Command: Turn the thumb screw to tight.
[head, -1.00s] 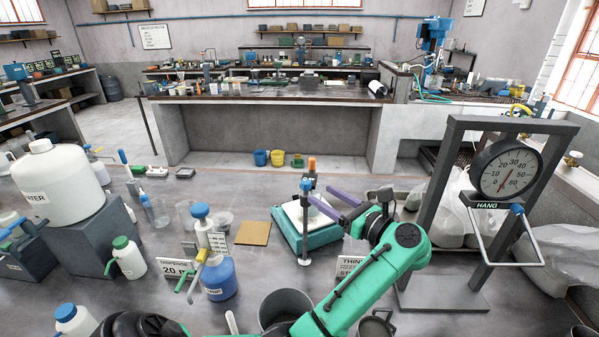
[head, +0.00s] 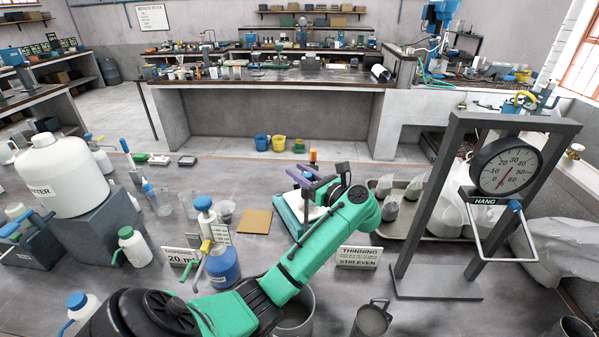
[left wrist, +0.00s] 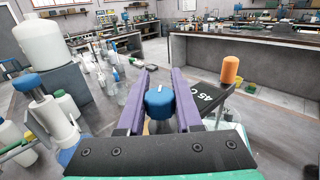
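The thumb screw (left wrist: 160,102) is a blue knob with a white mark on top, upright in the left wrist view. The purple fingers of my left gripper (left wrist: 162,90) stand on either side of it, and its sides appear to meet both fingers. In the head view my left gripper (head: 308,184) is over the teal-based device (head: 287,208), and my arm and wrist hide much of it. An orange-topped post (left wrist: 230,70) stands just right of the right finger. A dark plate marked "45 C" (left wrist: 211,97) lies beside the fingers. My right gripper is not in view.
A blue-capped bottle (head: 222,265) stands left of my arm. A tan square (head: 254,221) lies near the device. The "THINNING" sign (head: 358,257) and the dial-scale frame (head: 430,200) are to the right. A metal mug (head: 371,318) is at the front.

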